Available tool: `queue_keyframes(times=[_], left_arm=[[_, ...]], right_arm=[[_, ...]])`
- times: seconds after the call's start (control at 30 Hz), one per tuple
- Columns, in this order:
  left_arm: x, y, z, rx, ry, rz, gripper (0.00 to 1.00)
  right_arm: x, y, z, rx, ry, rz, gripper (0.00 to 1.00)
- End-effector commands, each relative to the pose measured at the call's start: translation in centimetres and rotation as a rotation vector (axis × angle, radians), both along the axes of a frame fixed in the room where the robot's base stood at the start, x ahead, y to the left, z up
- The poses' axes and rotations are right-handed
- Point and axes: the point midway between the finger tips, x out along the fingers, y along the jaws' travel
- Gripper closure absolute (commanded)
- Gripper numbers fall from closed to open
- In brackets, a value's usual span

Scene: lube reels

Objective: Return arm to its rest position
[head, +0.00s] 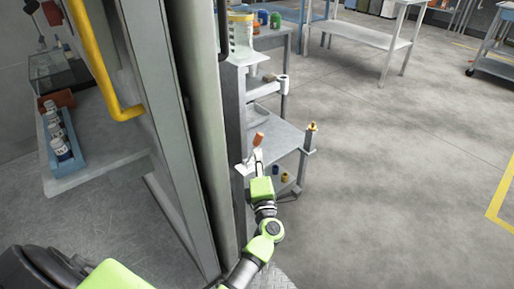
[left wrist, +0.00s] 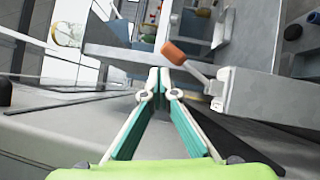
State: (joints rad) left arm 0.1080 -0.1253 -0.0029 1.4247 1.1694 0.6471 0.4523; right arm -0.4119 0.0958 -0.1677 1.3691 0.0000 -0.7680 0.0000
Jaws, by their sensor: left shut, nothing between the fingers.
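My left gripper (head: 256,163) reaches forward beside the grey workstation in the head view. Its green body and jointed arm come up from the bottom of the picture. In the left wrist view its two fingers (left wrist: 159,76) meet at the tips, with nothing between them. A lever with an orange handle (head: 258,139) stands just beyond the fingertips in the head view. In the left wrist view the orange handle (left wrist: 187,53) lies to the upper right of the fingertips, apart from them, by a grey box (left wrist: 250,97). My right gripper is not in view.
A grey cabinet frame with a yellow handle (head: 93,58) stands close on the left. A blue tray (head: 49,128) of bottles sits on a shelf behind it. The grey workstation shelf (head: 276,136) is near the gripper. Open floor (head: 400,170) lies to the right.

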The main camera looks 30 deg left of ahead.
Motion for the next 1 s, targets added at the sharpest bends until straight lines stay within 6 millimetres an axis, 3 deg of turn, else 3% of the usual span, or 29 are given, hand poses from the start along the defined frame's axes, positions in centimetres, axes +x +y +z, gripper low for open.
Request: queue_keyframes(times=[0.2,0.8,0.87,1.0], left_arm=[[-1.8,-1.3,-0.3,0.000,0.001,-0.001,1.00],[-1.9,-1.6,-0.1,0.015,0.004,-0.017,1.00],[-1.7,-2.3,0.3,0.046,0.013,-0.054,1.00],[-1.5,-6.3,1.6,0.221,0.074,-0.246,1.00]], right_arm=[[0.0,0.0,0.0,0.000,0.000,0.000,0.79],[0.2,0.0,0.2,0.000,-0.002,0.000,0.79],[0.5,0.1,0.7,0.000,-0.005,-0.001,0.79],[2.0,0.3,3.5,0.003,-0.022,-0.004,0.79]])
